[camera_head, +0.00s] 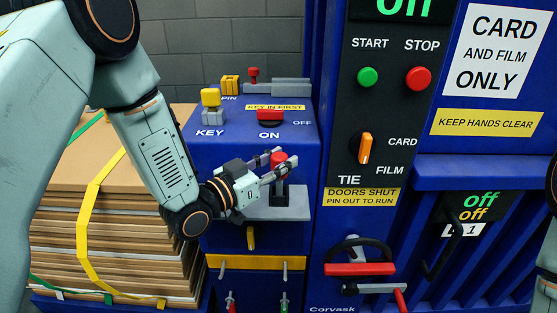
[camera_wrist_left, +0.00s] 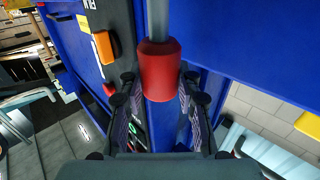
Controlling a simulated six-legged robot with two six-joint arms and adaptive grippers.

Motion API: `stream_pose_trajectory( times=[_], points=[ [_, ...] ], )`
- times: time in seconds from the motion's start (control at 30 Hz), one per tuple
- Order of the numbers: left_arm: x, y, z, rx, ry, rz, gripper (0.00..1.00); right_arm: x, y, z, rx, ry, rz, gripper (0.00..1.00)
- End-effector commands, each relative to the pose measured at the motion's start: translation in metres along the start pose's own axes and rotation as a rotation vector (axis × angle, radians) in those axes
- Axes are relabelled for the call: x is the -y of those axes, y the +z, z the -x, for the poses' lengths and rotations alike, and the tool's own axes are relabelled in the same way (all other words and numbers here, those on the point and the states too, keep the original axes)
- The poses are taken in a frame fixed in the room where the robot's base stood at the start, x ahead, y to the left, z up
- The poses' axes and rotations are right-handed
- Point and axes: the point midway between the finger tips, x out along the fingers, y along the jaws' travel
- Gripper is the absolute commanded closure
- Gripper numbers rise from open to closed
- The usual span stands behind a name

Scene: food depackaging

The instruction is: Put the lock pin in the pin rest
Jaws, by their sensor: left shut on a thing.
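My left gripper (camera_head: 275,161) is shut on a red grip (camera_head: 279,158) above a grey plate on the blue cabinet. In the left wrist view the red grip (camera_wrist_left: 160,72) sits between the fingers, with a grey shaft running from it. A dark piece shows below the grip; whether it is joined to it is unclear. A smaller red-knobbed pin (camera_head: 253,73) stands upright on grey metal at the cabinet's back. I cannot tell for sure which red-topped piece is the lock pin. A yellow block (camera_head: 230,84) by the PIN label looks like the pin rest. My right gripper is out of view.
A yellow-topped key (camera_head: 210,98) stands at the KEY label, near a red switch (camera_head: 270,116) marked ON and OFF. The black control panel (camera_head: 390,140) rises to the right of the gripper. Strapped cardboard (camera_head: 120,210) is stacked at left.

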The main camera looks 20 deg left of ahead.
Motion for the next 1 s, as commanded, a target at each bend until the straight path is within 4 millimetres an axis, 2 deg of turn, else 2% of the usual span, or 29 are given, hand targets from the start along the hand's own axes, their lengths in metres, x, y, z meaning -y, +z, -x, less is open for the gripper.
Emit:
stream_pose_trajectory(
  times=[0.17,0.2,0.47,0.83,1.0],
  points=[
    [0.0,0.004,0.0,-0.001,0.0,-0.001,1.0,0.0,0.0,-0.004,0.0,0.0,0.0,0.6],
    [0.0,0.004,0.0,-0.001,0.0,-0.001,0.64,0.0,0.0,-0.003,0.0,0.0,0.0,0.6],
    [0.0,0.003,0.0,0.0,0.0,0.0,0.42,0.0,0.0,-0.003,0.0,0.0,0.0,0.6],
    [0.0,0.004,0.002,0.002,-0.001,0.001,0.4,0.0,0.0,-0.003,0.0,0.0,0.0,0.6],
    [0.002,0.004,0.018,0.002,-0.005,0.004,0.4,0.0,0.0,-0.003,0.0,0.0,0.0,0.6]
  ],
)
